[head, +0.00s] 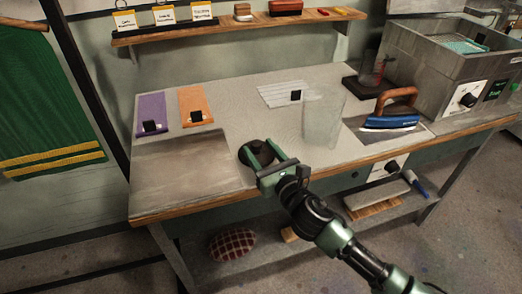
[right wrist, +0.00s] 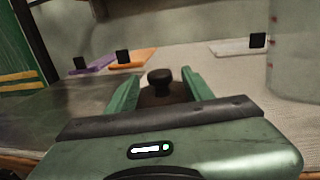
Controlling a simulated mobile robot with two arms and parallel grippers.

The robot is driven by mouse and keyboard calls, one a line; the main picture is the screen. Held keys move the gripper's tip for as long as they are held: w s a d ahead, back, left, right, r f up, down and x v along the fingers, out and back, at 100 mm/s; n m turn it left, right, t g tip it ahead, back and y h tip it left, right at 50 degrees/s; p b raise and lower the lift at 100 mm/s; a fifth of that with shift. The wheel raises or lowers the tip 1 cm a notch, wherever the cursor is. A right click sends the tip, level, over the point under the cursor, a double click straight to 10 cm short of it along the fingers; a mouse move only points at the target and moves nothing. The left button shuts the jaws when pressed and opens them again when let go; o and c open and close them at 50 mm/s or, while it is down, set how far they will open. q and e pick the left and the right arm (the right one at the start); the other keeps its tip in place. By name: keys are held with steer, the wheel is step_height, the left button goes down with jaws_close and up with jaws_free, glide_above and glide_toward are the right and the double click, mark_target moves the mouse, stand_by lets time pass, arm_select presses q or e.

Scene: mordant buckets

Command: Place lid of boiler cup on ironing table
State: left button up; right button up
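A dark round lid (head: 247,151) with a black knob (right wrist: 160,82) is at the table's middle, close to the front edge. I cannot tell whether it touches the table. My right gripper (head: 264,158) is at the lid, its two fingers (right wrist: 160,92) apart on either side of the knob, with gaps beside the knob. A translucent cup (head: 322,120) stands on the table to the right; its side also shows in the right wrist view (right wrist: 294,50). The ironing table (head: 240,100) has a pale top with a wooden front edge. My left gripper is not in view.
A blue iron (head: 392,118) rests on a dark plate right of the cup. A metal tank (head: 440,68) stands at the right end. Purple (head: 152,112) and orange (head: 195,104) swatches and a white sheet (head: 284,93) lie behind.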

steer(key=shift+r, duration=0.2)
steer(key=v, duration=1.2)
steer(key=shift+b, duration=0.35)
